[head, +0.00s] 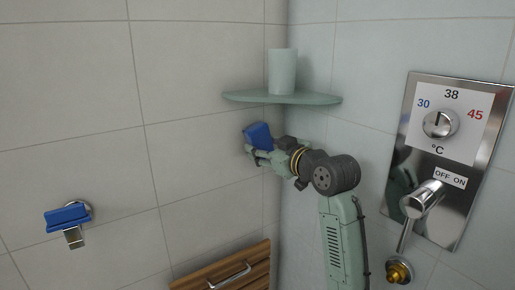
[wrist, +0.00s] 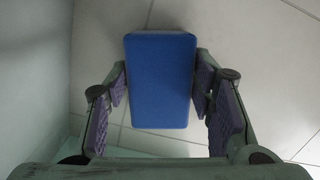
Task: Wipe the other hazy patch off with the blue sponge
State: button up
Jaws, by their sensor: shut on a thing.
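The blue sponge (head: 257,134) is held in my gripper (head: 260,151) beside the tiled left wall, just below the corner shelf. In the wrist view the blue sponge (wrist: 160,80) sits between the two purple-padded fingers of my gripper (wrist: 160,88), which is shut on its sides. I cannot tell whether the sponge touches the wall. No hazy patch shows clearly on the walls in the head view. A pale, blurred area shows at the top left of the wrist view, but I cannot tell what it is.
A green corner shelf (head: 285,98) with a green cup (head: 282,70) is close above my gripper. A blue item (head: 68,217) sits on a metal wall holder at left. A wooden slatted seat (head: 225,273) is below. A shower control panel (head: 447,150) is at right.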

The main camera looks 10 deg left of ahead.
jog(key=w+d, duration=0.2)
jog(key=shift+w+d, duration=0.3)
jog(key=shift+d, duration=0.1)
dwell(0.3)
jog(key=v, duration=0.6)
jog(key=shift+f+b, duration=0.4)
jog(key=shift+d, duration=0.1)
